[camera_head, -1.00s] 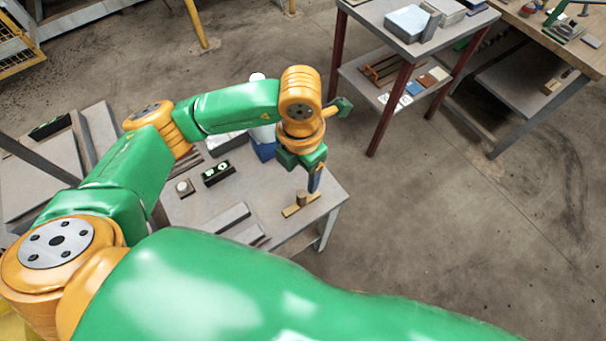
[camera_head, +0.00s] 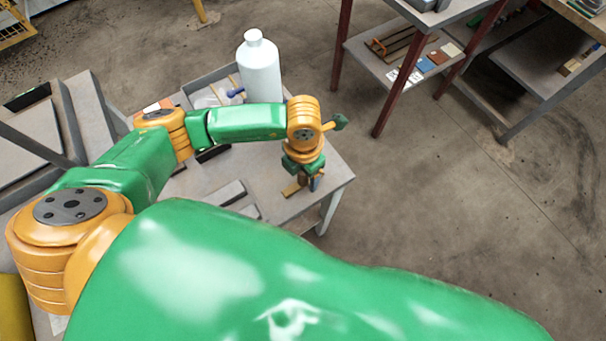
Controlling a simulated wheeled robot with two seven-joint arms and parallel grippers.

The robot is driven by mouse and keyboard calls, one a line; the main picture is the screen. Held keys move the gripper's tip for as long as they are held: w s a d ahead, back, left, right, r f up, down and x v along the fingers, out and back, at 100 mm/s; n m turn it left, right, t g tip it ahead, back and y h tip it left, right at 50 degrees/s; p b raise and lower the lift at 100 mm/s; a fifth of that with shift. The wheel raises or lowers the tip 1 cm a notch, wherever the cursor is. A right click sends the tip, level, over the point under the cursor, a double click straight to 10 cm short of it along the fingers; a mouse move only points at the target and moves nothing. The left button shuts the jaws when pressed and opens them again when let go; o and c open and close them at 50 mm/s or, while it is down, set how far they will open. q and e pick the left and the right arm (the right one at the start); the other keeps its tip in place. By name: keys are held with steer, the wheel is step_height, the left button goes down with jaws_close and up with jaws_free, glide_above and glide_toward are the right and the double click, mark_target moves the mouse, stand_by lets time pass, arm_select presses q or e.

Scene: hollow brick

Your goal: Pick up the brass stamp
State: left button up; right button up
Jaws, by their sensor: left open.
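The brass stamp (camera_head: 291,190) is near the right corner of the grey worktable. Only part of its flat yellowish base shows; its upright part is hidden by my gripper. My left gripper (camera_head: 308,181) points down right over the stamp, with its fingers at the stamp's height or close to it. It is open. I cannot tell whether the fingers touch the stamp or stand on both sides of it. My right gripper is not in view.
A white bottle (camera_head: 259,72) and a grey tray (camera_head: 190,89) with small items stand behind my left arm. Grey bars (camera_head: 227,194) lie left of the stamp. The table's right edge (camera_head: 338,190) is close by. A shelf table (camera_head: 372,68) stands farther back.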

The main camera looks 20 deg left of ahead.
arm_select(q)
steer(key=shift+f, duration=0.3)
steer(key=shift+w+f, duration=0.1)
steer(key=shift+c, duration=0.3)
jaws_close()
step_height(320, 180, up, 3)
steer(key=shift+w+f, duration=0.1)
steer(key=s+d+r+b, duration=0.2)
steer(key=s+d+r, duration=0.6)
steer(key=s+r, duration=0.2)
steer(key=shift+s+d+r, duration=0.15)
steer(key=shift+s+d, duration=0.15)
steer(key=shift+s, duration=0.35)
